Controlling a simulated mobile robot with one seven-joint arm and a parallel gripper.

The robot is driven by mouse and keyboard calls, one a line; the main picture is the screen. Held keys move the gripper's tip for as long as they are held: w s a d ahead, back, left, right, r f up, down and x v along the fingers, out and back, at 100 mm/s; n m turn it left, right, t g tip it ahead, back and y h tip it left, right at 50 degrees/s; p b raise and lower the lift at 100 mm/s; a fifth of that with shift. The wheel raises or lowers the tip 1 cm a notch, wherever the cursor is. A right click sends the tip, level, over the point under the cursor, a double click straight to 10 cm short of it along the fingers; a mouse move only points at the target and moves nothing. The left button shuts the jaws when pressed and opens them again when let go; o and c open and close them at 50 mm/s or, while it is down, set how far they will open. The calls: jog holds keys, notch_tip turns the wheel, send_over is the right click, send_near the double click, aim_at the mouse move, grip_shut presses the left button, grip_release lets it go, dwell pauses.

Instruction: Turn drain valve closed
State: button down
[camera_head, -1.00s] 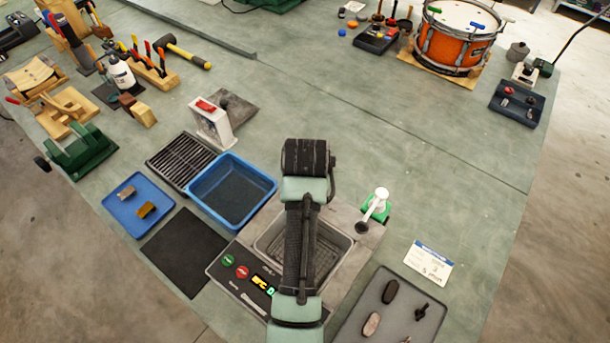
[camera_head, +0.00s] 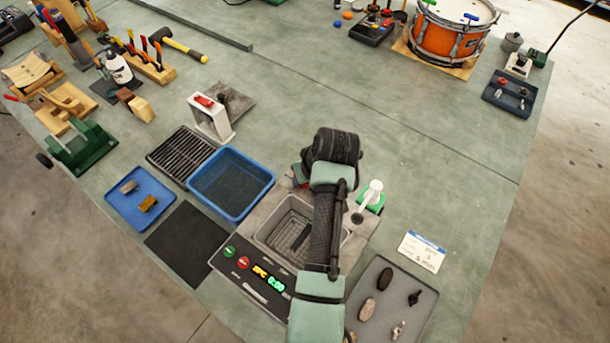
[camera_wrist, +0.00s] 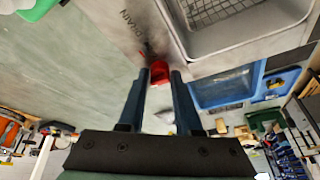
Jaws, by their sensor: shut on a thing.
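The drain valve's red handle (camera_wrist: 160,70) shows in the wrist view beside the "DRAIN" lettering, on the side of the metal basin unit (camera_wrist: 203,62). My gripper (camera_wrist: 160,76) has its two dark fingers on either side of the red handle and is shut on it. The handle's stem and exact angle are mostly hidden by the fingers. In the head view my arm and wrist cover the gripper, at the back edge of the basin unit (camera_head: 258,232). A small red patch shows there beside my wrist; I cannot tell whether it is the handle.
A blue tub (camera_head: 235,212) stands left of the basin unit. A white lever on a green base (camera_head: 371,200) is close to the right of my arm. A grey tray (camera_head: 365,330) with small parts lies at front right. The bench behind my wrist is clear.

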dwell(0.3)
jog(key=c, duration=0.6)
grip_release()
jog(key=shift+r, duration=0.1)
jog(key=b+v, duration=0.1)
jog(key=v, duration=1.2)
jog(key=shift+d, duration=0.1)
